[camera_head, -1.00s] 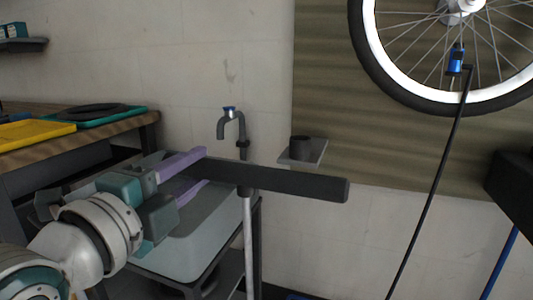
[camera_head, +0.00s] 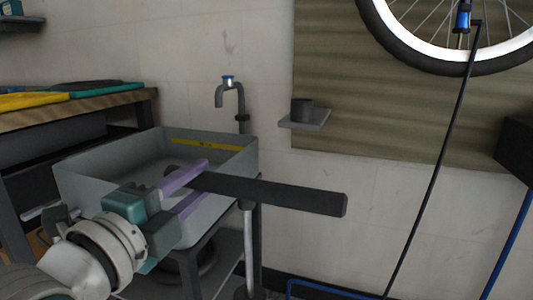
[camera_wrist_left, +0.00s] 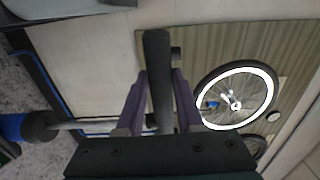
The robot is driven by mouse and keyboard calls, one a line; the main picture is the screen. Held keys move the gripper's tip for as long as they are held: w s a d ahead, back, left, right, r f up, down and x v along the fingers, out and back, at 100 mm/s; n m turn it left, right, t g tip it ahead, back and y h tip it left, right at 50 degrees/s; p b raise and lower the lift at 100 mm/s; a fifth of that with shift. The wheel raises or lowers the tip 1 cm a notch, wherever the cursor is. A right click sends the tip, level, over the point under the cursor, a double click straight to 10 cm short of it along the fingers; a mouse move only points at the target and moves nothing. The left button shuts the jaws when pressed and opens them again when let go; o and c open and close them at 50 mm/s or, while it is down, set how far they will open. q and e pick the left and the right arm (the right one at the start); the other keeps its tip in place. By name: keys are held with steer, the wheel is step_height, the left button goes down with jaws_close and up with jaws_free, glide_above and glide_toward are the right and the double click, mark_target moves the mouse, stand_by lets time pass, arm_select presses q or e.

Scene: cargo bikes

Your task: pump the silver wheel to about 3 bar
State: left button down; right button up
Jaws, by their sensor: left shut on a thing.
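The silver wheel (camera_head: 455,52), with a white rim and black tyre, hangs at the upper right, partly cut off. It shows whole in the left wrist view (camera_wrist_left: 237,98). A blue pump head (camera_head: 463,18) sits at the wheel's rim, and a black hose (camera_head: 437,160) runs down from it. My left gripper (camera_head: 196,184), with purple fingers, is shut on the black pump handle (camera_head: 275,193). A silver rod (camera_head: 249,250) runs down below the handle. No gauge is readable. My right gripper is not in view.
A grey sink (camera_head: 95,180) stands behind my left gripper, with a tap (camera_head: 230,95) above it. A workbench (camera_head: 80,108) is at the left. A small wall shelf (camera_head: 305,120) holds a dark cup. A black block (camera_head: 515,145) and blue post (camera_head: 510,240) are at the right.

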arm_select(q)
step_height(320, 180, down, 16)
steer(key=b, duration=1.2)
step_height(320, 180, up, 28)
steer(key=p, duration=2.6)
steer(key=shift+f, duration=0.25)
step_height(320, 180, down, 27)
steer(key=b, duration=2.5)
step_height(320, 180, up, 27)
steer(key=p, duration=2.6)
steer(key=shift+f, duration=0.15)
